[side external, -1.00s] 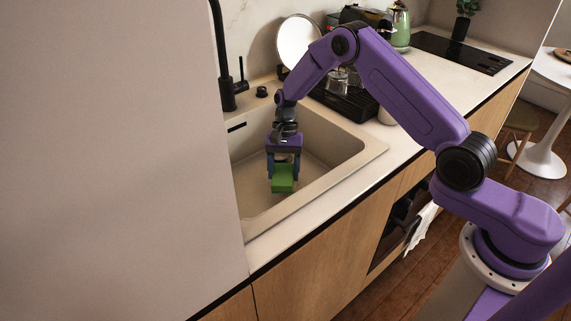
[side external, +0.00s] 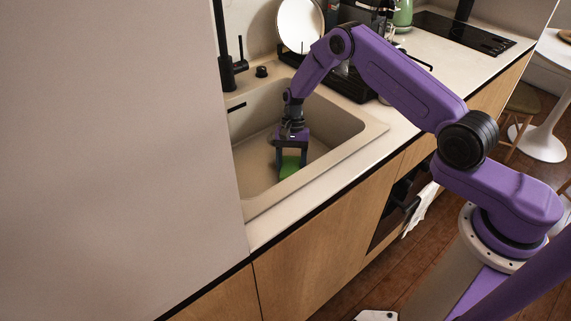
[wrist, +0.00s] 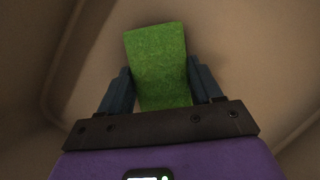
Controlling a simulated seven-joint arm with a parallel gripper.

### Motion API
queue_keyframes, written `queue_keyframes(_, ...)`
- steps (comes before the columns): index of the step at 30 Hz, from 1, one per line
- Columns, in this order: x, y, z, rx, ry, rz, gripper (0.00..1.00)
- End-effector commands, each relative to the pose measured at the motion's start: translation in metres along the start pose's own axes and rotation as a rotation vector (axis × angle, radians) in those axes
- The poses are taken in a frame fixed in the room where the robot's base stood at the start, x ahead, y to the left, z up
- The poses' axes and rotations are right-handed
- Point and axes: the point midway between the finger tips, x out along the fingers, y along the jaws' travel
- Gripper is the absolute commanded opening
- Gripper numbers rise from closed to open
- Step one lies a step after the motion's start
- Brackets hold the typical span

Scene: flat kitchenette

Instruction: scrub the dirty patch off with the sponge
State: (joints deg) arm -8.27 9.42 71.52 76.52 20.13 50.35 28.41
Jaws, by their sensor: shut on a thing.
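The green sponge (side external: 290,166) is in the beige sink, low over or on its floor; I cannot tell if it touches. My gripper (side external: 291,163) points down into the sink and is shut on the sponge. In the wrist view the sponge (wrist: 159,65) is held between the two dark fingers of my gripper (wrist: 162,88), its long end sticking out beyond them. The sink (side external: 255,185) has plain beige walls and floor. I see no clear dirty patch; the sponge and gripper may hide it.
A black faucet (side external: 227,65) stands at the sink's back left. A dish rack with a white plate (side external: 300,25) is behind the sink. The sink's front rim (side external: 325,170) and walls enclose my gripper. A tall pale panel (side external: 110,150) stands at left.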

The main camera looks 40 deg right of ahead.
Motion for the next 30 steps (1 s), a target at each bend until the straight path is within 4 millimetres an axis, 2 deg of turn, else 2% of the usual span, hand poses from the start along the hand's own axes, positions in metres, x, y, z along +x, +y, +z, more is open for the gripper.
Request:
queue_keyframes(27, -0.023, 0.061, -0.056, 0.005, 0.0, 0.0, 0.4)
queue_keyframes(30, -0.025, 0.051, -0.062, 0.002, 0.001, -0.001, 0.4)
